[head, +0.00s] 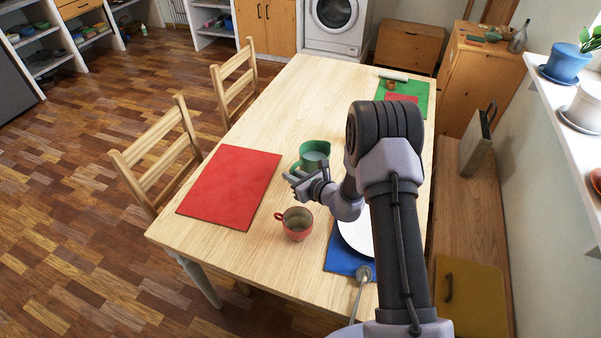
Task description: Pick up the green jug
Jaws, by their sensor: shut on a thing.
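The green jug (315,149) is on or just above the wooden table, near the table's middle; I cannot tell whether it touches the surface. My gripper (298,179) is at the jug's near left side, where the jug's handle shows. It is shut on the jug. My gripper and wrist hide the jug's lower near part, and the exact contact between fingers and jug is too small to see.
A red cup (297,224) stands on the table (255,262) close in front of my gripper. A red mat (230,186) lies to the left. A white plate (352,236) on a blue mat (338,262) and a spoon (360,292) are at the near right. Chairs (160,150) line the left side.

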